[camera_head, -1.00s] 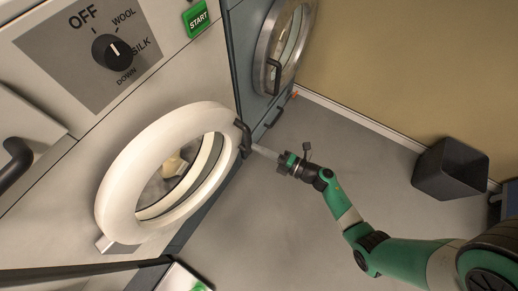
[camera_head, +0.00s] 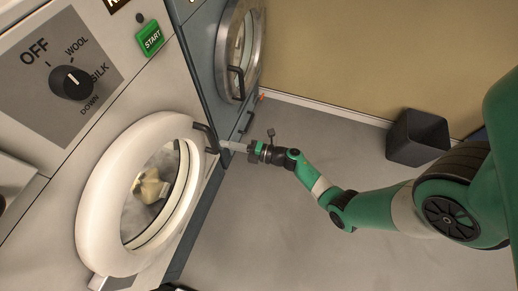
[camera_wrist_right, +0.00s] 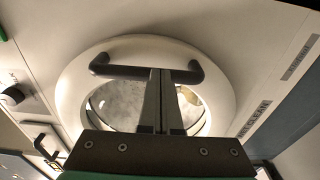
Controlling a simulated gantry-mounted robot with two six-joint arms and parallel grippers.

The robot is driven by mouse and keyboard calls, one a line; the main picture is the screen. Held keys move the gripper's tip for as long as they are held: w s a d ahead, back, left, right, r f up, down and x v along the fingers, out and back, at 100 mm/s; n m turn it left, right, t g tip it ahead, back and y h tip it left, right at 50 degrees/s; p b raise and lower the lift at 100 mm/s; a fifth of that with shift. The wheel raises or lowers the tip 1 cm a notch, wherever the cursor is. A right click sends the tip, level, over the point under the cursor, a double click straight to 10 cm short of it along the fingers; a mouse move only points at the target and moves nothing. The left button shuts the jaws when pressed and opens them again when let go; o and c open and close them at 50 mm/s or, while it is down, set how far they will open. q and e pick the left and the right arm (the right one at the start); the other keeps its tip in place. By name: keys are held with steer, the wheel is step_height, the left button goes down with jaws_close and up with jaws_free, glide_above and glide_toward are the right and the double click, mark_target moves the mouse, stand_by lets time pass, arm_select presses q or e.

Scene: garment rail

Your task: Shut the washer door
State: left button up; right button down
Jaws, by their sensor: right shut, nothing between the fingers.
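The washer door (camera_head: 103,196) is a thick white ring with a round glass and a dark bar handle (camera_head: 208,139) on its right edge. It lies close to the pale washer front; I cannot tell whether it is fully flush. My right gripper (camera_head: 226,146) is shut and empty, with its fingertips at the handle. In the right wrist view the shut fingers (camera_wrist_right: 161,85) reach up to the handle (camera_wrist_right: 145,72) in front of the door (camera_wrist_right: 225,85); whether they touch is unclear. My left gripper is out of view.
The washer has a dial (camera_head: 71,82) and a green START button (camera_head: 150,38). A blue-grey machine with a round door (camera_head: 240,48) stands beside it. A dark bin (camera_head: 418,137) stands by the wall. The grey floor (camera_head: 275,225) between is clear.

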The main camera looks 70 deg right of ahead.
steer(key=s+d+p, duration=0.2)
steer(key=s+p, duration=0.1)
steer(key=s, duration=1)
steer(key=shift+f, duration=0.25)
steer(key=shift+w, duration=0.1)
